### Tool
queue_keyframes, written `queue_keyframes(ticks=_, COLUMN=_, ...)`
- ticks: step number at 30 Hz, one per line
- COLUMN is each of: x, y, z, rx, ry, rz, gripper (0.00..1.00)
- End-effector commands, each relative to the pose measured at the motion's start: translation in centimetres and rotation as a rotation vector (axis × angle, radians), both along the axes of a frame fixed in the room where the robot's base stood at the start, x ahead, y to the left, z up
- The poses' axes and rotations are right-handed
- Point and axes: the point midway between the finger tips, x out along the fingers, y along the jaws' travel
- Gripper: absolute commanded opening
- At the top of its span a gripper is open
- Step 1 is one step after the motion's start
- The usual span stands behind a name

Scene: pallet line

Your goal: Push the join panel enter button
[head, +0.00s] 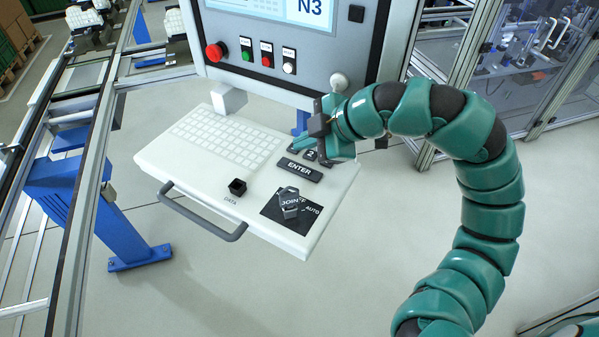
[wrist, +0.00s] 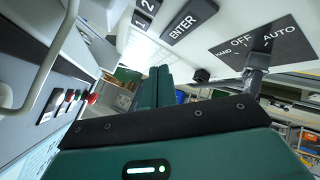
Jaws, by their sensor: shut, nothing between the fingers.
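The black ENTER button (head: 299,169) is on the right part of the white panel shelf (head: 150,157), behind the dark selector plate (head: 273,212). My gripper (head: 301,143) is shut and empty, just behind the ENTER button over the number keys, which it partly hides. In the wrist view my shut teal fingers (wrist: 160,74) point away from the camera, and the ENTER button (wrist: 190,20) lies beside them at the top. The fingers look apart from the button. I cannot tell their exact height above the shelf.
A grey handle (head: 202,220) runs along the front edge. The upright panel with a red button (head: 214,52) rises behind.

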Motion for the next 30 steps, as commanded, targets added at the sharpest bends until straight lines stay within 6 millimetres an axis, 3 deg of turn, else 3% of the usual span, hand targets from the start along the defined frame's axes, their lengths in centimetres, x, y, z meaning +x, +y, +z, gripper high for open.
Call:
queue_keyframes(ticks=1, x=0.0, y=0.0, z=-1.2, rx=0.000, ry=0.000, rz=0.000, gripper=0.00)
queue_keyframes(ticks=9, x=0.0, y=0.0, z=-3.7, rx=0.000, ry=0.001, rz=-0.001, gripper=0.00)
queue_keyframes(ticks=30, x=0.0, y=0.0, z=-4.0, rx=0.001, ry=0.000, rz=-0.001, gripper=0.00)
